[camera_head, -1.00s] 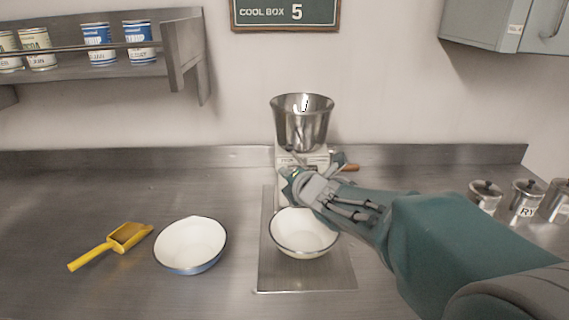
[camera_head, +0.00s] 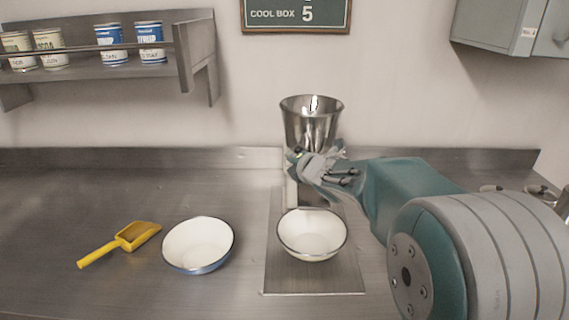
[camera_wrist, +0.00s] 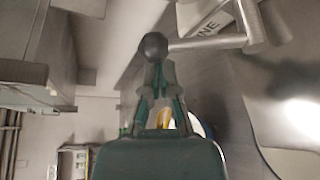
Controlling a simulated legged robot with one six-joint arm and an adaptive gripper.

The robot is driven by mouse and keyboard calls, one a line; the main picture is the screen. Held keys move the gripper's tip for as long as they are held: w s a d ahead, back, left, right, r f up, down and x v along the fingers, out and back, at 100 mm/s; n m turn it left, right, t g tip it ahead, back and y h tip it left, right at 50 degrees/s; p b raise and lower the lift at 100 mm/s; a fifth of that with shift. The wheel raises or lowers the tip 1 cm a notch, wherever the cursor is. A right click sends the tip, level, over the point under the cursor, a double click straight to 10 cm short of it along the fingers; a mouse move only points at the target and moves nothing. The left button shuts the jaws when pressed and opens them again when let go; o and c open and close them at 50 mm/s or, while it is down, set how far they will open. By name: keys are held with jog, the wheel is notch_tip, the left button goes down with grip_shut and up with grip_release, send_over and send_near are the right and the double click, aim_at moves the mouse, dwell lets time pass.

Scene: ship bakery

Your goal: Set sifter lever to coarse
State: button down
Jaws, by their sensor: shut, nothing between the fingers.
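The sifter's shiny metal hopper (camera_head: 311,118) stands at the back of the counter, above a pale body mostly hidden by my gripper (camera_head: 299,158). In the wrist view, my gripper (camera_wrist: 158,72) is shut, its fingertips at the underside of a dark ball knob (camera_wrist: 153,46). I cannot tell whether they touch. The knob ends a grey lever rod (camera_wrist: 208,43) running right to a metal pivot. Beside it is a pale label (camera_wrist: 285,25) with the letters "NE" legible. In the head view the lever is hidden behind my gripper.
A white bowl (camera_head: 312,233) stands on a metal plate (camera_head: 315,282) below the sifter. Another bowl (camera_head: 198,245) and a yellow scoop (camera_head: 122,242) lie to the left. Metal canisters (camera_head: 540,194) are partly hidden by my arm at right. The left counter is mostly clear.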

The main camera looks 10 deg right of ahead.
jog(key=shift+s+d+r+m+t+y, duration=0.1)
jog(key=shift+d+r+m+t+y, duration=0.2)
jog(key=shift+d+r+m, duration=0.4)
dwell(0.7)
jog(key=shift+s+d+m+t+y, duration=0.1)
jog(key=shift+d+m+t+y, duration=0.2)
jog(key=shift+m, duration=0.4)
jog(key=s+d+m+t+h, duration=0.1)
jog(key=d+m+t, duration=0.4)
jog(key=m, duration=0.6)
jog(key=shift+d+r, duration=0.3)
jog(key=shift+d, duration=0.25)
jog(key=shift+s+d, duration=0.1)
jog(key=shift+s, duration=0.05)
